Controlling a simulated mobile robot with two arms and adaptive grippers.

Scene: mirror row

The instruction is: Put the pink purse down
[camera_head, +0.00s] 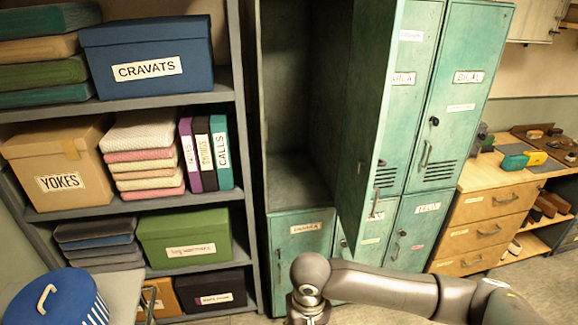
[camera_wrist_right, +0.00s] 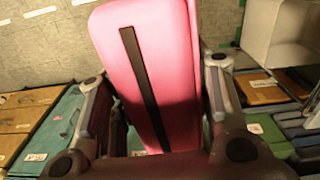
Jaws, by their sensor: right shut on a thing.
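The pink purse (camera_wrist_right: 180,60) has a dark strip down its side and shows only in the right wrist view. My right gripper (camera_wrist_right: 155,75) is shut on it, with one finger on each side. The purse hangs over the floor; its far end runs out of the picture. In the head view my right arm reaches in from the right to the bottom middle, and its gripper and the purse are below the picture's edge. My left gripper is in neither view.
A teal locker compartment (camera_head: 298,160) stands open and looks empty, its door (camera_head: 362,120) swung out. Filled shelves (camera_head: 155,205) stand left. A pale small table (camera_head: 120,290) and a blue striped bin (camera_head: 62,302) are at the lower left. A wooden drawer unit (camera_head: 485,212) stands right.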

